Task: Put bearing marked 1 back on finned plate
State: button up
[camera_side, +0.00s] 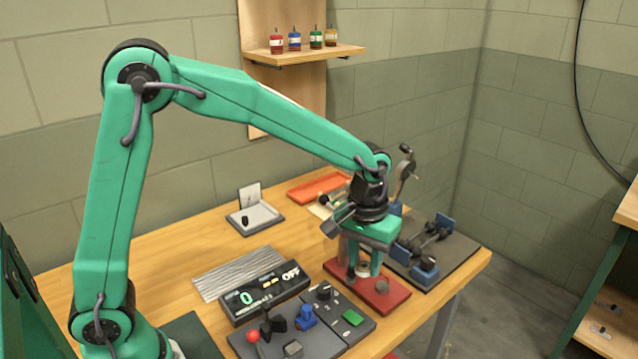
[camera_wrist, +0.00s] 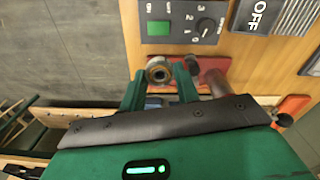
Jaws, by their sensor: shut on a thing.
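My gripper (camera_side: 364,272) points down over the red base at the right of the table. Its fingers are shut on a small metal ring-shaped bearing (camera_side: 362,268), low over the red base. I cannot tell whether the bearing touches the base. In the wrist view the bearing (camera_wrist: 159,72) shows its round opening between the fingertips (camera_wrist: 159,80). No mark on it is readable. The finned plate (camera_side: 238,272), a grey ribbed slab, lies bare on the table to the left, behind the display box. Its ribbed corner shows at the wrist view's top right (camera_wrist: 297,17).
The red base (camera_side: 395,299) carries a post and a grey knob. A dark fixture board (camera_side: 455,262) is at right. Bare wood lies left of the plate.

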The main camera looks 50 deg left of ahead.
jog(key=s+a+n, duration=0.2)
jog(key=s+a, duration=0.3)
jog(key=a, duration=0.3)
jog(key=s+a+f+n, duration=0.1)
jog(key=s+a+n, duration=0.1)
jog(key=s+a, duration=0.3)
jog(key=a, duration=0.3)
jog(key=shift+a+f, duration=0.2)
jog(key=shift+a, duration=0.15)
jog(key=shift+a, duration=0.1)
send_over(254, 263)
notch_tip(254, 263, down, 7)
jog(key=shift+r, duration=0.1)
jog(key=shift+f, duration=2.05)
jog(key=shift+f, duration=0.15)
